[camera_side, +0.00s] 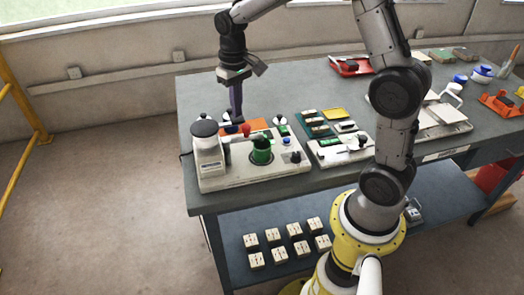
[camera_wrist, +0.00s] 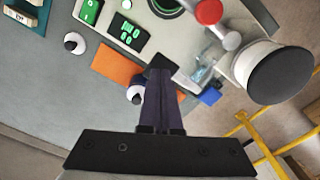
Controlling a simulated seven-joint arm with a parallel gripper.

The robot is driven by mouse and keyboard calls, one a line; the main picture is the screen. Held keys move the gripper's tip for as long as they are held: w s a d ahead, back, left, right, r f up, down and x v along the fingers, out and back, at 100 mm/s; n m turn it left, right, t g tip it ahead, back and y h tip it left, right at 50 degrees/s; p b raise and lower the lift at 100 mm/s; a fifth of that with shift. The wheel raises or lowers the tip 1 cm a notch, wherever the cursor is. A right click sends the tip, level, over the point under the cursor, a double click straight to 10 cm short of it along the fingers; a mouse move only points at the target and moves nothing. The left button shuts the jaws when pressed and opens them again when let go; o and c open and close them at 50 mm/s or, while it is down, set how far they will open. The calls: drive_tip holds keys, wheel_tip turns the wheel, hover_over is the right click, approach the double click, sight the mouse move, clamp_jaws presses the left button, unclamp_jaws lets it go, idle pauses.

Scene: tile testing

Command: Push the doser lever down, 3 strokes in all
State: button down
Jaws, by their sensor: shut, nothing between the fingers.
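The doser lever ends in a red knob (camera_side: 246,129) on the pale dosing machine (camera_side: 250,179). In the wrist view the red knob (camera_wrist: 209,12) is at the top, on a grey metal arm beside a black-topped canister (camera_wrist: 280,76). My gripper (camera_side: 236,118) is shut and empty, its dark fingers pointing down behind the machine. In the wrist view my gripper's fingertips (camera_wrist: 161,68) show well apart from the red knob in the picture. A green cup (camera_side: 262,152) stands on the machine, in front of the knob. Whether the fingertips touch anything is unclear.
An orange mat (camera_wrist: 118,64) lies by the machine, near my fingers. A small white-and-dark round object (camera_wrist: 137,94) and a blue block (camera_wrist: 210,95) are close by. Green trays (camera_side: 314,124) stand to the right. The bench (camera_side: 200,95) is bare at the back left.

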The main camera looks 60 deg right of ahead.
drive_tip(key=shift+f, duration=1.25)
drive_tip(key=shift+r, duration=1.8)
drive_tip(key=shift+f, duration=0.1)
drive_tip(key=shift+f, duration=1.6)
drive_tip(key=shift+r, duration=1.7)
drive_tip(key=shift+f, duration=0.1)
